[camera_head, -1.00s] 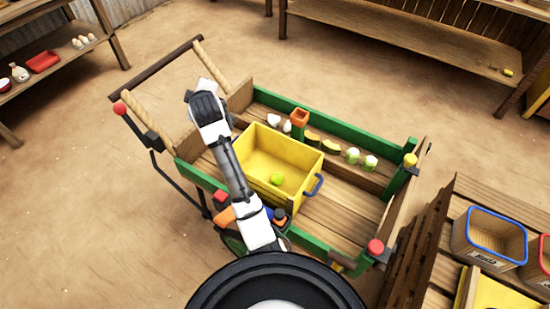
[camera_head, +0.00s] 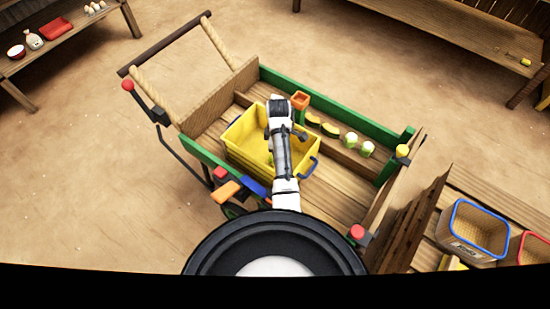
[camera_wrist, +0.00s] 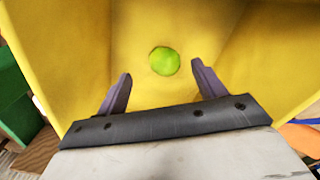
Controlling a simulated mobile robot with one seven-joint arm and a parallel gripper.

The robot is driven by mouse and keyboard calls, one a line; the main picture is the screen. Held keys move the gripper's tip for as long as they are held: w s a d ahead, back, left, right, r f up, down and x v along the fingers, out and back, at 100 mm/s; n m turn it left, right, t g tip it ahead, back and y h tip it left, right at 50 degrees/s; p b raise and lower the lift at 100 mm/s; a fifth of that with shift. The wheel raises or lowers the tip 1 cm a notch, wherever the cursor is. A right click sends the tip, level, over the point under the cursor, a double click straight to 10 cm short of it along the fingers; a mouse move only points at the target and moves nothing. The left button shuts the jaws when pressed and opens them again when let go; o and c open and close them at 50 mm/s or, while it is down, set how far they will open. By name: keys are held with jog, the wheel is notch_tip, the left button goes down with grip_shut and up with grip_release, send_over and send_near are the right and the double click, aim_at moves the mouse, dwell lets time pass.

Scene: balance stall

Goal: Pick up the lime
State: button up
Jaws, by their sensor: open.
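The lime (camera_wrist: 164,61) is a round green fruit on the floor of the yellow crate (camera_wrist: 85,38). In the wrist view it sits just beyond the fingertips, in line with the gap between them. My gripper (camera_wrist: 161,70) is open and empty, with one dark finger on each side, pointing down into the crate. The lime looks untouched by the fingers. In the head view the yellow crate (camera_head: 241,134) stands in the wooden cart, and my arm reaches over it, hiding the lime almost wholly.
The crate walls rise around the gripper. A blue-rimmed bin (camera_head: 480,228) stands at right. The cart bed right of the crate is clear.

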jog(key=shift+s+a+f+b, duration=0.1)
jog(key=shift+a+f+b, duration=0.1)
jog(key=shift+f+b, duration=1.2)
jog(key=shift+s+a+f+b, duration=0.15)
jog(key=shift+f+b, duration=0.8)
jog(key=shift+f, duration=0.7)
jog(key=shift+w, duration=0.1)
jog(key=shift+r, duration=0.1)
jog(key=c, duration=1.1)
jog(key=shift+o, duration=0.2)
